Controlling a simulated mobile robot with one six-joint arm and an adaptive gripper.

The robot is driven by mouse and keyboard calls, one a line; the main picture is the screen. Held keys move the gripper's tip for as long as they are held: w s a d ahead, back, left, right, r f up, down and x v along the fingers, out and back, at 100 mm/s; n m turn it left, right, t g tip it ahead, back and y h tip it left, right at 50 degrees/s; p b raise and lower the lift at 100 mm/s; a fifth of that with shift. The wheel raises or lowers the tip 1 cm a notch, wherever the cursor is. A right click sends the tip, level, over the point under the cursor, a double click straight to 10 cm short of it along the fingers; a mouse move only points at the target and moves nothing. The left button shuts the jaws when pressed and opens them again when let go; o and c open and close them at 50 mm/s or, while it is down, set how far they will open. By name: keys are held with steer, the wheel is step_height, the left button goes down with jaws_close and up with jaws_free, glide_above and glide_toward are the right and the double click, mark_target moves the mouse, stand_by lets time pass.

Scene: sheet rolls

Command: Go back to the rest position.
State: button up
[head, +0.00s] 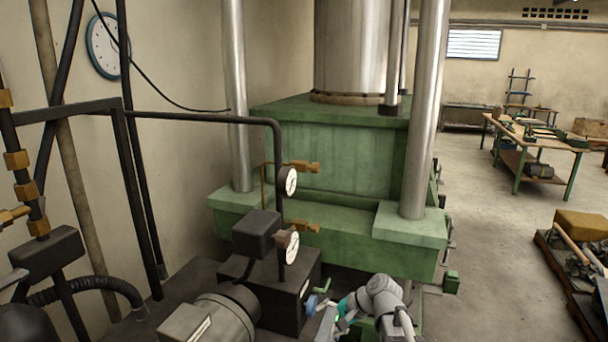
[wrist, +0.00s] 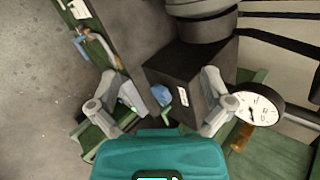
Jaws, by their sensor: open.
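My gripper (wrist: 172,92) is open in the wrist view, its two grey fingers spread wide in front of the teal palm. Nothing is held between them. A black box (wrist: 188,75) with a small white label and a blue knob (wrist: 161,95) show beyond the gap between the fingers. In the head view my gripper (head: 332,318) is low at the bottom centre, close to the right of the blue knob (head: 311,302) on the black box (head: 268,294). Its fingertips are too small to make out there.
The green press (head: 330,230) with steel columns stands behind my arm. Dial gauges (head: 291,182) and black pipes are to the left; one gauge (wrist: 254,108) is close to the right finger in the wrist view. Open floor (head: 490,240) lies to the right, before a workbench (head: 540,146).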

steer(key=s+d+f+n+g+h+b, duration=0.2)
steer(key=s+d+f+n+h, duration=0.4)
steer(key=s+d+f+h, duration=0.3)
steer(key=shift+s+d+f+b, duration=0.2)
steer(key=shift+s+d+b, duration=0.4)
steer(key=shift+s+d, duration=0.25)
steer(key=shift+w+a+n, duration=0.1)
steer(key=shift+a+n, duration=0.05)
steer(key=shift+n, duration=0.15)
stand_by(0.6)
steer(key=w+a+r+n+t+y+p, duration=0.2)
steer(key=w+a+r+n+y+p, duration=0.2)
steer(key=w+a+r+n+y, duration=0.55)
steer(key=w+a+r+n+t+y+p, duration=0.1)
steer(key=w+r+n+t+y+p, duration=0.1)
steer(key=w+r+y, duration=0.5)
steer(key=w+r+n+t, duration=0.1)
steer(key=w+r, duration=0.3)
steer(key=r, duration=0.4)
steer(key=shift+w+a+r+t+p, duration=0.2)
steer(key=shift+w+r+t+p, duration=0.15)
steer(key=shift+t, duration=0.25)
